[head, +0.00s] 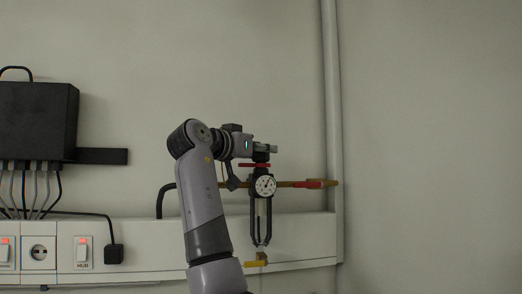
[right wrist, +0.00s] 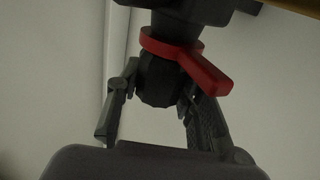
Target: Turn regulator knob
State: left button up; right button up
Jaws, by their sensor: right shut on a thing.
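The regulator stands against the wall in the head view, with a round white dial gauge (head: 264,185) on its front. Its black knob (head: 261,156) is on top, with a red lever (head: 254,165) just below it. My right gripper (head: 265,148) is at the knob. In the right wrist view, the fingers of my right gripper (right wrist: 158,100) are shut around the dark ribbed knob (right wrist: 158,82), one on each side. The red lever (right wrist: 205,72) and its ring sit against the knob. My left gripper is not in view.
A brass pipe with a red fitting (head: 313,184) runs right from the regulator. A vertical pipe (head: 330,90) stands in the corner. A white wall trunking (head: 150,240) with switches runs below. A black box (head: 35,115) with cables hangs at left.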

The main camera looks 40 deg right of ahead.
jog(key=shift+c, duration=0.7)
jog(key=shift+t, duration=0.5)
jog(key=o, duration=1.2)
jog(key=shift+a, duration=0.1)
jog(key=v, duration=1.2)
